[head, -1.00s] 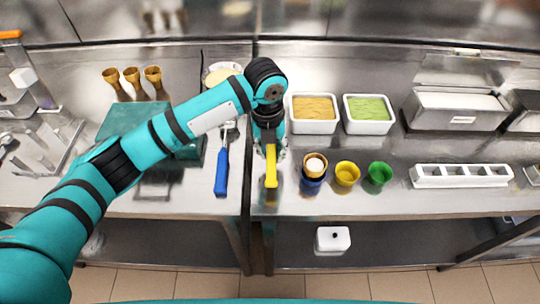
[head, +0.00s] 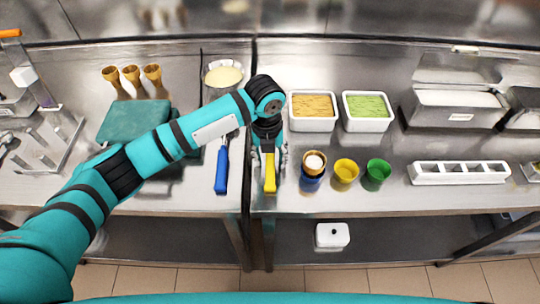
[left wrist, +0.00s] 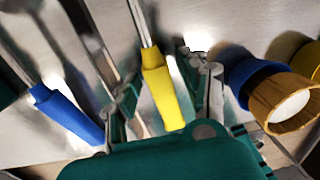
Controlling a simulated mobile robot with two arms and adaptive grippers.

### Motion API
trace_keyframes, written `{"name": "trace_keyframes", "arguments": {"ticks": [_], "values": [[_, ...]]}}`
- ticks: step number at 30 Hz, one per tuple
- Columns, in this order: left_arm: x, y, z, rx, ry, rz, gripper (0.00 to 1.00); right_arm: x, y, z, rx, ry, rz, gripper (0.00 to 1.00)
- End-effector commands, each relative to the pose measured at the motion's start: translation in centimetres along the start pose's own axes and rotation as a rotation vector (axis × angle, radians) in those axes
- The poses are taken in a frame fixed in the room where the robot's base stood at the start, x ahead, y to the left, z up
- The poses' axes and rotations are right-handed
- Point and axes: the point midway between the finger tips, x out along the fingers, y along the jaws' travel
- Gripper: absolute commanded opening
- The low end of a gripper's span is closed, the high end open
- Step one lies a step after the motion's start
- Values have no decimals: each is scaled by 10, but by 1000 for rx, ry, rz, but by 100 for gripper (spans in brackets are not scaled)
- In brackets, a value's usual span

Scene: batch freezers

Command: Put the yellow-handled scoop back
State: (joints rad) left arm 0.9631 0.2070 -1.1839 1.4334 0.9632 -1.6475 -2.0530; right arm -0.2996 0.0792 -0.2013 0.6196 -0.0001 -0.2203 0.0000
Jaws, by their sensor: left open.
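The yellow-handled scoop shows its yellow handle (head: 270,179) near the front edge of the steel counter, just right of the seam. My left gripper (head: 270,157) is over it, pointing down, with its fingers spread on either side of the handle. In the left wrist view the yellow handle (left wrist: 163,92) lies between the open fingers with gaps at both sides, and its metal shaft runs up out of the picture. The scoop's head is hidden under my arm in the head view. My right gripper is not in view.
A blue-handled scoop (head: 222,170) lies close on the left. A wafer cup holding something white sits in a blue cup (head: 312,184) on the right, beside yellow (head: 346,171) and green (head: 376,174) cups. White tubs (head: 312,123) stand behind.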

Motion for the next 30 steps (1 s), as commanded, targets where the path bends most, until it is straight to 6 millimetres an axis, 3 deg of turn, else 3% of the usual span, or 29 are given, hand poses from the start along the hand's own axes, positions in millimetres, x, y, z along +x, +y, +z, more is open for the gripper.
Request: {"name": "trace_keyframes", "arguments": {"ticks": [7,21,30], "values": [[-11,0,1,0,-4,-1,45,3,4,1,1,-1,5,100],[-103,-1,1,1,-4,-2,45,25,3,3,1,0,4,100],[-123,-1,0,0,0,0,45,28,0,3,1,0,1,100]]}}
